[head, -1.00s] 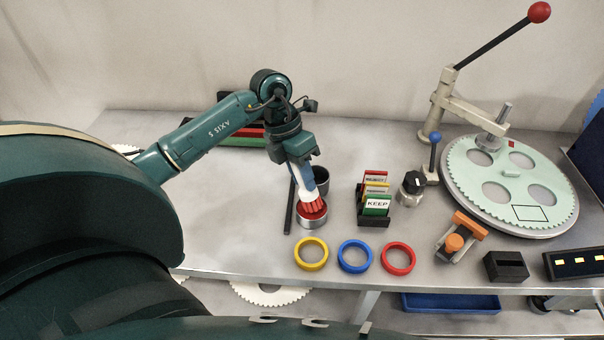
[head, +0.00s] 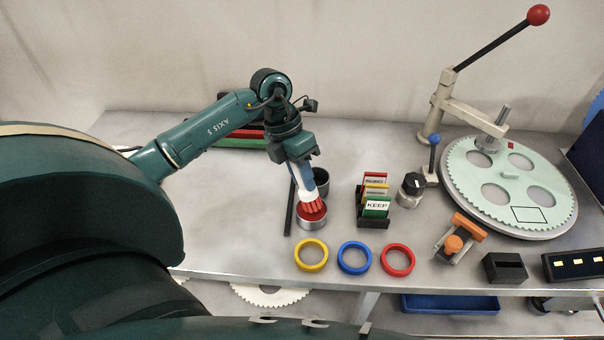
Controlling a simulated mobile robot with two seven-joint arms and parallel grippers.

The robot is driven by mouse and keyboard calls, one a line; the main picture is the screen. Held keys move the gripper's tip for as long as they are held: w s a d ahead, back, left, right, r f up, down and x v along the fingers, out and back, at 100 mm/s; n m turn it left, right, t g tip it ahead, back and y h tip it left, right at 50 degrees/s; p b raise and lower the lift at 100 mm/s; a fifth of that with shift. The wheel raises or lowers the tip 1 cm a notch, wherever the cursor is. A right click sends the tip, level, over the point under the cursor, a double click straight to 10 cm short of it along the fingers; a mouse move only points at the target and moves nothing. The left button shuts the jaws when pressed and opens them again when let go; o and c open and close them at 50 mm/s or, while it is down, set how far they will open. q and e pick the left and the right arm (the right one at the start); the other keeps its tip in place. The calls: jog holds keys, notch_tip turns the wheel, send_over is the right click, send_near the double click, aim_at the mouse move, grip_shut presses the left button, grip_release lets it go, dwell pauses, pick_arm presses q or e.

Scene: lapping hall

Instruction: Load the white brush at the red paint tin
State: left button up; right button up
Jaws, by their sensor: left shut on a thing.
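My left gripper (head: 301,164) is shut on the white brush (head: 306,187), holding it slightly tilted with its bristles down. The bristles look red and are at the mouth of the red paint tin (head: 312,221), a low metal tin with red inside. The brush end hides part of the tin's opening, so how deep the bristles reach cannot be told. My right gripper does not show.
A dark cup (head: 321,181) stands just behind the brush, and a dark bar (head: 289,208) lies left of the tin. Yellow (head: 311,256), blue (head: 354,258) and red (head: 398,260) rings lie in front. A card holder (head: 374,221) stands to the right.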

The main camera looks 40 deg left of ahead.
pick_arm(q)
jog(key=shift+r+p, duration=2)
jog(key=shift+r, duration=1.2)
